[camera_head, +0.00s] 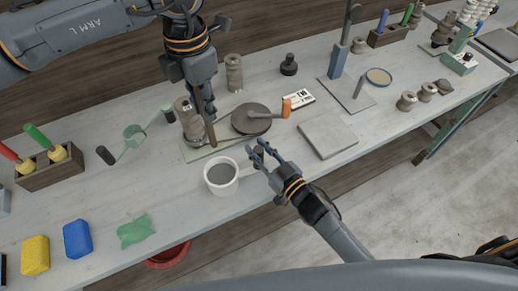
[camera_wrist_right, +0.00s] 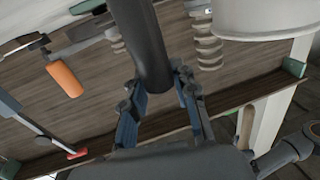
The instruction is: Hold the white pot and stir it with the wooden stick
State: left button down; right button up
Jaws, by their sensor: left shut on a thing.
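The white pot (camera_head: 208,184) stands upright near the table's front edge with grey contents inside. Its lower side shows at the top right of the right wrist view (camera_wrist_right: 265,20). My left gripper (camera_head: 208,112) is shut on the brown wooden stick (camera_head: 211,136), which hangs down behind the pot, apart from its opening. My right gripper (camera_head: 260,153) is just right of the pot, its fingers spread. In the right wrist view its fingers (camera_wrist_right: 160,105) stand either side of a dark rounded bar; I cannot tell whether they touch it.
Behind the pot are a dark round disc (camera_head: 246,120), an orange-handled tool (camera_head: 286,108) and grey spools (camera_head: 234,73). A grey slab (camera_head: 328,137) lies to the right. Yellow (camera_head: 36,255) and blue (camera_head: 77,239) sponges and a green cloth (camera_head: 135,231) lie front left.

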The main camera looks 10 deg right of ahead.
dwell(0.3)
pick_arm(q)
notch_tip(320, 180, down, 17)
jog(key=shift+f, duration=0.2)
dwell(1.4)
